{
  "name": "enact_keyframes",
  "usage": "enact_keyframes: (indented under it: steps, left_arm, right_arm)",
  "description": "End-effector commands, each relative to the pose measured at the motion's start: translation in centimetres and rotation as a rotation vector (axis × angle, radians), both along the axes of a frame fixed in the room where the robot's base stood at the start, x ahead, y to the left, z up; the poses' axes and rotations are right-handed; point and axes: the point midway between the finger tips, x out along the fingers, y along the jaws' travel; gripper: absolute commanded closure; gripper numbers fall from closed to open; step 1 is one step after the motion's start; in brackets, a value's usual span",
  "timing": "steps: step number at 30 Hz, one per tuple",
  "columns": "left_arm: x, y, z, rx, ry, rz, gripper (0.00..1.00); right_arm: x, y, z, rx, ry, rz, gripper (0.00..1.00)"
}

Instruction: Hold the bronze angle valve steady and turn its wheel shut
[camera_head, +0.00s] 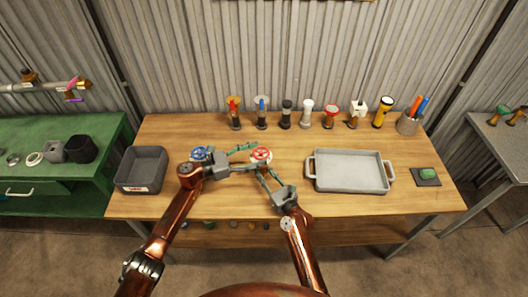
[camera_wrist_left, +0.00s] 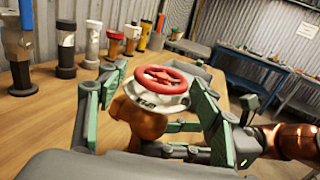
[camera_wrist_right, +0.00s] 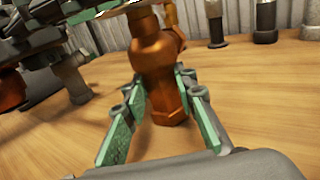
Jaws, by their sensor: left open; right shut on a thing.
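The bronze angle valve stands on the wooden table with its red wheel (camera_head: 261,154) on top. The left wrist view shows the red wheel (camera_wrist_left: 163,80) over a pale lettered collar, with the bronze body (camera_wrist_left: 140,118) below. My left gripper (camera_head: 248,158) reaches in from the left, open, with one finger on each side of the wheel and collar. My right gripper (camera_head: 262,172) comes from the front and is shut on the lower bronze body (camera_wrist_right: 162,85), which looks upright. The wheel is out of the right wrist view, and finger contact is partly hidden.
A blue wheel (camera_head: 201,153) is close behind my left gripper. A dark grey bin (camera_head: 142,185) stands at left, a grey tray (camera_head: 348,188) at right. Several flashlights (camera_head: 286,114) and a pen cup (camera_head: 407,125) line the back.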

Motion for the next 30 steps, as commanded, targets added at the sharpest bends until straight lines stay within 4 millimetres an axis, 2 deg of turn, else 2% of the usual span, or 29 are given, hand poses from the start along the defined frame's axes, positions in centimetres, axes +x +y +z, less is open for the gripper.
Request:
enact_keyframes:
  steps: [8, 11, 16, 20, 24, 30]
  left_arm:
    - [-0.1, 0.3, 0.1, -0.001, 0.000, -0.001, 0.40]
    - [-0.1, 0.3, 0.1, -0.003, 0.004, -0.001, 0.35]
    - [-0.3, 1.0, 1.3, -0.067, 0.107, 0.001, 0.34]
    - [-0.5, 2.2, 3.3, -0.184, 0.310, 0.001, 0.34]
    - [-0.9, 3.6, 5.5, -0.340, 0.602, -0.010, 0.34]
    - [-1.8, 5.4, 7.4, -0.558, 1.063, -0.040, 0.34]
  right_arm:
    - [0.1, 0.0, 0.3, 0.001, -0.004, -0.001, 1.00]
    - [0.0, 0.0, 0.3, 0.001, -0.004, -0.001, 1.00]
    - [0.0, 0.0, 0.3, 0.001, -0.004, -0.001, 1.00]
    - [0.0, 0.0, 0.3, 0.001, -0.004, -0.001, 1.00]
    - [0.0, 0.0, 0.3, 0.001, -0.004, -0.001, 1.00]
    - [0.0, 0.0, 0.3, 0.001, -0.004, -0.001, 1.00]
